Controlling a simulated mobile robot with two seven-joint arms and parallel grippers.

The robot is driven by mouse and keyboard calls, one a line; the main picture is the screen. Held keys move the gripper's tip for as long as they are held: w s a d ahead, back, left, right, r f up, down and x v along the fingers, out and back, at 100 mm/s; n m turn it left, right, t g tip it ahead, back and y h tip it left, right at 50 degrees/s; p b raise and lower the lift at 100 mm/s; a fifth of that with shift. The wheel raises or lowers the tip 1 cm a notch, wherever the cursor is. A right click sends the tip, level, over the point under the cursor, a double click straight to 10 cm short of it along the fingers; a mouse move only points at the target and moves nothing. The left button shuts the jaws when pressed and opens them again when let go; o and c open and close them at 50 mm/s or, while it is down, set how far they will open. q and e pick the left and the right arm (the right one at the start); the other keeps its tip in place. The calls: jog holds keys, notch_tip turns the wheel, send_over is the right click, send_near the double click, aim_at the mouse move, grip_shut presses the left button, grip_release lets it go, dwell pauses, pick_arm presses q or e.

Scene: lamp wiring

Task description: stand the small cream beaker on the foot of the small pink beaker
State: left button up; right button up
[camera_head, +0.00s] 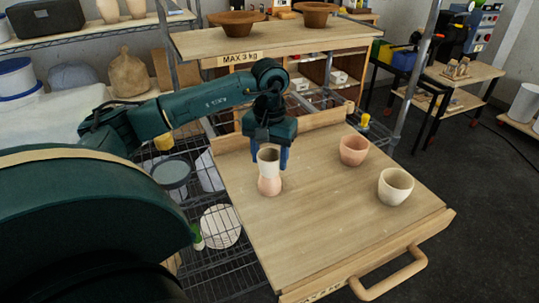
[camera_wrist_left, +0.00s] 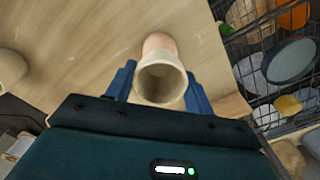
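The small cream beaker (camera_head: 268,158) is upright, mouth up, directly above the small pink beaker (camera_head: 270,185) and appears to rest on it. The pink beaker stands with its wider end on the wooden board. In the left wrist view I look into the cream beaker's mouth (camera_wrist_left: 160,82), with a bit of the pink beaker (camera_wrist_left: 159,42) beyond it. My left gripper (camera_head: 269,158) points down, its blue fingers on either side of the cream beaker. They are very close to its wall; whether they touch it I cannot tell. My right gripper is not in view.
On the same board (camera_head: 310,230), to the right, stand a pink cup (camera_head: 354,150) and a larger cream cup (camera_head: 395,187). The board's front has a wooden handle (camera_head: 390,277). A shelf with brown bowls (camera_head: 236,22) hangs above the back. The front of the board is clear.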

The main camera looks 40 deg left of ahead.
pick_arm(q)
jog(key=o, duration=0.5)
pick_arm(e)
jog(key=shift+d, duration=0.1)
pick_arm(q)
jog(key=shift+o, duration=0.2)
notch_tip(320, 180, up, 13)
jog(key=shift+r+p, duration=0.15)
jog(key=shift+p, duration=0.3)
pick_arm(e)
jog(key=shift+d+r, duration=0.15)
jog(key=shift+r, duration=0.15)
